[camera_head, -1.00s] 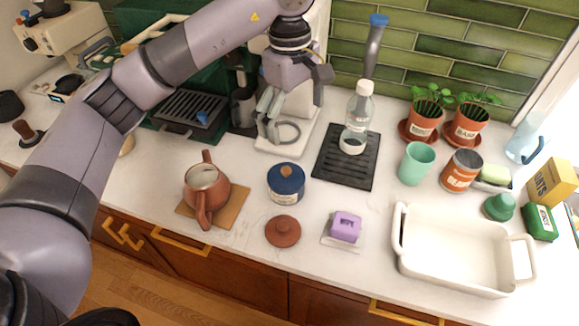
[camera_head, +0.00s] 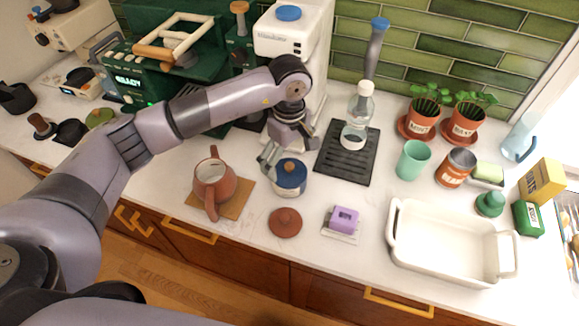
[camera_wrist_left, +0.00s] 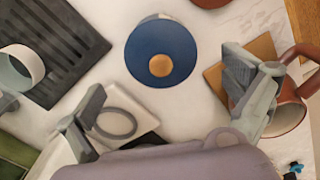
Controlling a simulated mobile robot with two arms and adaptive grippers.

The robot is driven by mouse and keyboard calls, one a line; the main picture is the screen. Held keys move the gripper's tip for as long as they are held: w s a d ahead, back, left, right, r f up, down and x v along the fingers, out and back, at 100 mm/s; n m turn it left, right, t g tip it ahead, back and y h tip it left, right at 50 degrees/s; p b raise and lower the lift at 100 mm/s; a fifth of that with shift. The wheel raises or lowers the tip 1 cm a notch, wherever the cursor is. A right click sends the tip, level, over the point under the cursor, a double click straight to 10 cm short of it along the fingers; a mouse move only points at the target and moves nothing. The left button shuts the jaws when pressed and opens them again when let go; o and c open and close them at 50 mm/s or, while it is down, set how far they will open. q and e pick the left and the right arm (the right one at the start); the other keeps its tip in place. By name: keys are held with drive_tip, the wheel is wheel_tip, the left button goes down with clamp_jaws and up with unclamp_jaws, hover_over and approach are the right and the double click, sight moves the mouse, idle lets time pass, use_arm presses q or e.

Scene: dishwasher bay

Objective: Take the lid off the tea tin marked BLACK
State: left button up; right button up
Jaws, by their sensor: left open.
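The tea tin (camera_head: 289,190) stands on the white counter. It has a pale body and a dark blue lid (camera_head: 289,168) with a round wooden knob; its label cannot be read. From above in the left wrist view, the blue lid (camera_wrist_left: 150,40) and knob are fully clear and the lid sits on the tin. My left gripper (camera_head: 284,157) is just above and behind the tin. Its two fingers are spread wide, one on each side of the lid in the wrist view (camera_wrist_left: 166,80), apart from it and holding nothing. My right gripper is not in view.
A brown teapot (camera_head: 213,184) on a cork mat stands close left of the tin. A loose brown lid (camera_head: 285,223) lies in front, and a purple block (camera_head: 345,218) on a small dish is front right. A black drip mat (camera_head: 348,165) with a bottle is behind right.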

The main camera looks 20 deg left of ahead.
sight(287, 166)
use_arm(q)
drive_tip(key=shift+a+f+p, duration=0.15)
drive_tip(key=shift+f+p, duration=0.45)
drive_tip(key=shift+f, duration=1.15)
drive_tip(key=c, duration=0.8)
drive_tip(key=shift+s, duration=0.3)
drive_tip(key=c, duration=0.6)
drive_tip(key=shift+c, duration=0.2)
